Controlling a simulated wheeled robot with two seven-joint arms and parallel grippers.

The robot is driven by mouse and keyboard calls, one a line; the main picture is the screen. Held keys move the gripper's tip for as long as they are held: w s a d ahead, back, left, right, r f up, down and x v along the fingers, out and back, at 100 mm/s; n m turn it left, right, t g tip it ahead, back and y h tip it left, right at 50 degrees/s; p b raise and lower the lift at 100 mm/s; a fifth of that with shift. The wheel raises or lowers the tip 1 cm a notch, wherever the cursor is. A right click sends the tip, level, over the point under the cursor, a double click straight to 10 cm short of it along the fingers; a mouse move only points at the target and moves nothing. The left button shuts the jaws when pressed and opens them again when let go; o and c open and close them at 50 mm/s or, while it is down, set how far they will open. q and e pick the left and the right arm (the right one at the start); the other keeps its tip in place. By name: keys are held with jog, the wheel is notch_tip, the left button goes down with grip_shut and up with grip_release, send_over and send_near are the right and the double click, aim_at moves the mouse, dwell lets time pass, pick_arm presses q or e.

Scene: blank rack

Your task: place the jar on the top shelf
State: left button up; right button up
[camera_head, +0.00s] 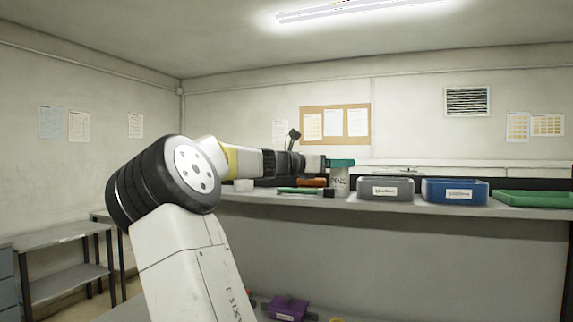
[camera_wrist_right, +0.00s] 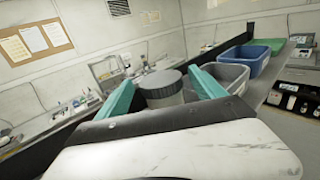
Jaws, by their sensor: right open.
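The jar (camera_head: 339,184) is pale with a dark printed label and stands on the top shelf (camera_head: 400,209), left of a grey bin. In the wrist view the jar (camera_wrist_right: 162,90) shows its round grey lid between the two teal fingers. My right gripper (camera_head: 336,163) reaches in from the left at the height of the jar's top. In the wrist view my right gripper (camera_wrist_right: 164,82) is open, with its fingers on either side of the jar; whether either finger touches it I cannot tell. My left gripper is not in view.
The grey bin (camera_head: 385,189), a blue bin (camera_head: 455,191) and a green tray (camera_head: 534,198) stand to the right on the same shelf. A green-and-black item (camera_head: 304,191) lies left of the jar.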

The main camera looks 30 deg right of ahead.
jog(key=a, duration=0.7)
jog(key=shift+a, duration=0.15)
